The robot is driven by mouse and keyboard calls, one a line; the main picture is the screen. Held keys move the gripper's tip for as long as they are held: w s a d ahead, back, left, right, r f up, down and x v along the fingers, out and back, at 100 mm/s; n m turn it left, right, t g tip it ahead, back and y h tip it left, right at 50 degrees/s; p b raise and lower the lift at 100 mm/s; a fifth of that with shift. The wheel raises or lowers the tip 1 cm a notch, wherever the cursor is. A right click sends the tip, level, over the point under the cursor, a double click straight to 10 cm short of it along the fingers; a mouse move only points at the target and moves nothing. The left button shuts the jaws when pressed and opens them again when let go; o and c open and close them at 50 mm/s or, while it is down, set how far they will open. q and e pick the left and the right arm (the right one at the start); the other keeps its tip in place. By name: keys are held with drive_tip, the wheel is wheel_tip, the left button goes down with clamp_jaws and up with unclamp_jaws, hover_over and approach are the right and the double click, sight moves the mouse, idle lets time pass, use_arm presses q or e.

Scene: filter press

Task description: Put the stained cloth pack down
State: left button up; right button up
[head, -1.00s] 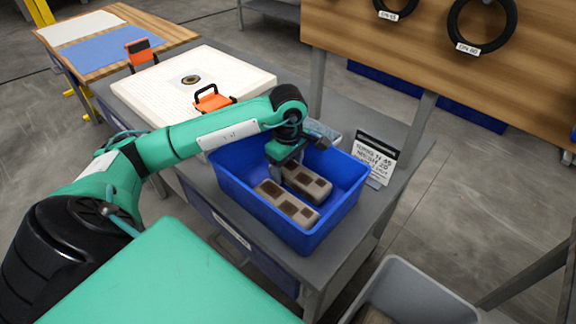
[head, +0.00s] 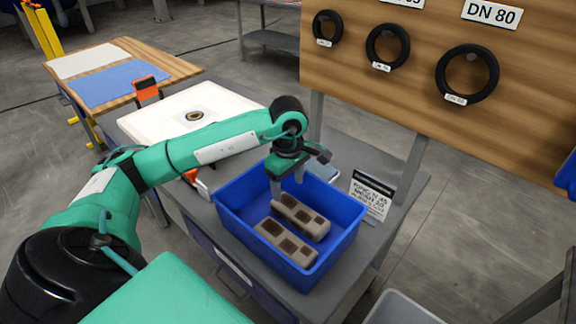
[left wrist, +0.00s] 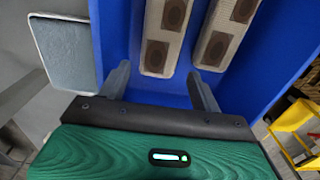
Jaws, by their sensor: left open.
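Two long grey-brown packs with dark square stains lie side by side in a blue bin (head: 228,205). The near pack (head: 285,243) and the far pack (head: 301,217) both rest on the bin floor. In the left wrist view the packs (left wrist: 165,35) and (left wrist: 228,28) lie ahead of the fingers, against the blue bin. My left gripper (head: 287,189) is open and empty, pointing down over the back left part of the bin. In the left wrist view its fingers (left wrist: 160,82) stand wide apart with nothing between them. My right gripper is not in view.
The bin stands on a grey bench (head: 405,190) beside a printed card (head: 369,196). A white plate (head: 160,118) with a central hole is at the left. A grey bin (head: 400,309) is at the lower right. Black rings (head: 467,75) hang on a wooden board behind.

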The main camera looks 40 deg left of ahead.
use_arm(q)
drive_tip(key=shift+r+p, duration=0.7)
drive_tip(key=shift+r, duration=1.3)
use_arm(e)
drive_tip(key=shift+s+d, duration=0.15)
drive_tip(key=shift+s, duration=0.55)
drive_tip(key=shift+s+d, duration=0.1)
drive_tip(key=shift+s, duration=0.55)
